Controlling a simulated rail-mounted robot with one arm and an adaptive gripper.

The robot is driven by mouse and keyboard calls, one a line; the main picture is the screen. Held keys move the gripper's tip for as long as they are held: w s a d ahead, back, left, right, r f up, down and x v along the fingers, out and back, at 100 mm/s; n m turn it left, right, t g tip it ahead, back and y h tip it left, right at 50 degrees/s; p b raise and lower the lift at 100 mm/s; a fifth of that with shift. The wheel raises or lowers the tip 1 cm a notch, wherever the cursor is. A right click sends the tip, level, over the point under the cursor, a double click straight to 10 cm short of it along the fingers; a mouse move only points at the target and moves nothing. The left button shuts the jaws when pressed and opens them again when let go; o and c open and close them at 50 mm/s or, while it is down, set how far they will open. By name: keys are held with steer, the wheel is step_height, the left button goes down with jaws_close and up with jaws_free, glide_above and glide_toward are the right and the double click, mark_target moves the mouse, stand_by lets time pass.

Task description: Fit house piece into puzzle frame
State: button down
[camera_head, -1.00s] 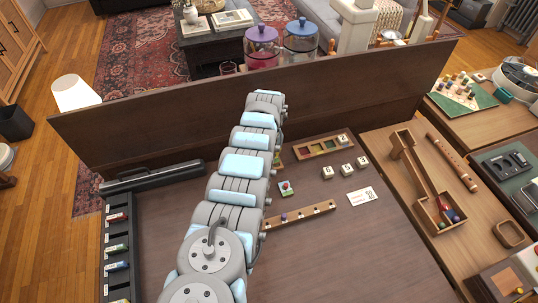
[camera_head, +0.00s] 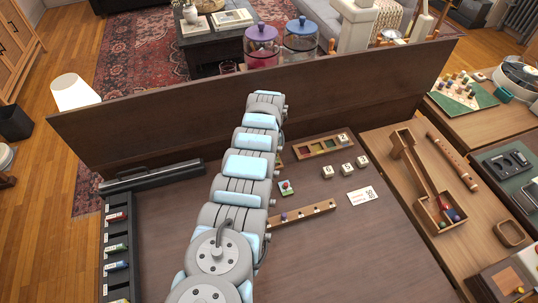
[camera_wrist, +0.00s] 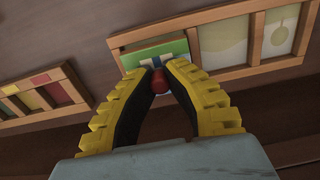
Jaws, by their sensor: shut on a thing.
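In the wrist view my gripper (camera_wrist: 160,82) has its yellow-ridged fingers closed at the tips on a red knob (camera_wrist: 160,86). The knob belongs to a green, white and blue tile, the house piece (camera_wrist: 150,52), partly covered by the fingers. The tile overlaps the left part of a wooden puzzle frame (camera_wrist: 257,72) and looks slightly tilted to it. I cannot tell whether it is seated or held above. In the head view my arm hides the gripper and the held piece.
A wooden tray with coloured squares (camera_wrist: 45,92) lies left in the wrist view. The front tabletop is clear.

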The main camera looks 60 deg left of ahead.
steer(key=shift+f+b, duration=0.7)
steer(key=shift+b, duration=0.05)
steer(key=c, duration=1.1)
jaws_free()
steer(key=shift+c, duration=0.2)
steer(key=shift+r, duration=0.1)
steer(key=shift+r+p, duration=2.95)
steer(key=shift+p, duration=0.25)
steer(key=shift+w+d, duration=0.1)
